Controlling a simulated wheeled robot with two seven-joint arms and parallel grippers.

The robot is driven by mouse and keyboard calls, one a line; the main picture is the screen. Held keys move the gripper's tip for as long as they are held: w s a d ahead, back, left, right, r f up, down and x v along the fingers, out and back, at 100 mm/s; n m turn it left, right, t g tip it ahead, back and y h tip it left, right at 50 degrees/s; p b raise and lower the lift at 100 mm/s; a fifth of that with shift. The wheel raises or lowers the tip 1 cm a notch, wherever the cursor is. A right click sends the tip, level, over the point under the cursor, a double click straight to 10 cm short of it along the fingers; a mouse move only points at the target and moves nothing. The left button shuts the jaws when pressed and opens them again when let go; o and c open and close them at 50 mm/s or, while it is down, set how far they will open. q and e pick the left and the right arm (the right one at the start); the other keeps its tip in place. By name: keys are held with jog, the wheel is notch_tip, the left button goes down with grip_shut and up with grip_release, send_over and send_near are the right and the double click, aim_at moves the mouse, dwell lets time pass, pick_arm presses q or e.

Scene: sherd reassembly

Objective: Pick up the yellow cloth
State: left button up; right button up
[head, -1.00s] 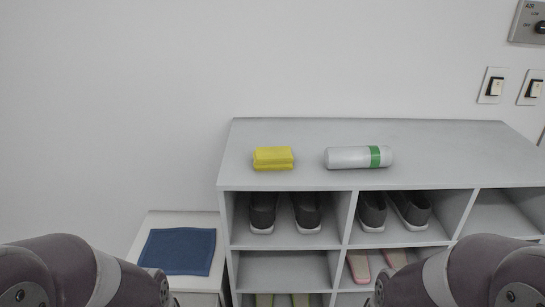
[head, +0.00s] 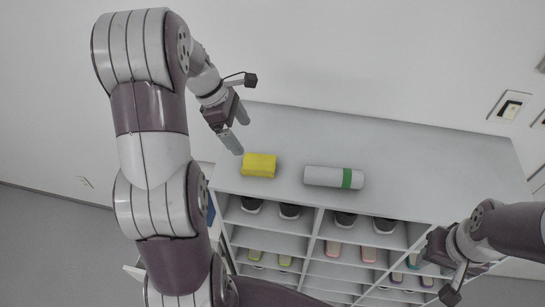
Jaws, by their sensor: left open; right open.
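The folded yellow cloth (head: 259,166) lies on the left part of the grey shelf top, near its front edge. My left gripper (head: 238,133) is open and empty, above and just behind-left of the cloth, with its fingers pointing down and to the right. It appears apart from the cloth. My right gripper (head: 446,292) is open at the lower right, in front of the shelf and away from the cloth; its fingertips are only partly clear.
A white cylinder with a green band (head: 334,177) lies to the right of the cloth. The shelf top (head: 430,165) is clear on its right side. Shoes and slippers fill several cubbies below. A wall switch (head: 510,106) is at the right.

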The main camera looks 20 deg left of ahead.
aim_at(258, 161)
pick_arm(q)
jog(key=f+b, duration=0.2)
jog(key=f, duration=0.1)
jog(key=s+f+b, duration=0.1)
jog(key=b, duration=0.1)
jog(key=shift+d+f, duration=0.2)
jog(key=shift+f, duration=0.15)
jog(key=d+f+b, duration=0.1)
jog(key=w+d+f+b, duration=0.1)
jog(key=f+b, duration=0.1)
jog(key=w+d+f+b, duration=0.1)
jog(key=shift+w+f, duration=0.15)
jog(key=shift+w, duration=0.05)
jog(key=d+p, duration=0.1)
jog(key=p, duration=0.1)
jog(key=shift+p, duration=0.3)
jog(key=shift+s+f, duration=0.1)
jog(key=shift+f, duration=0.5)
jog(key=shift+s+a+f, duration=0.25)
jog(key=shift+f, duration=0.1)
jog(key=shift+w+d, duration=0.15)
jog(key=c, duration=0.4)
jog(key=shift+w+d, duration=0.1)
jog(key=c, duration=0.6)
jog(key=shift+c, duration=0.2)
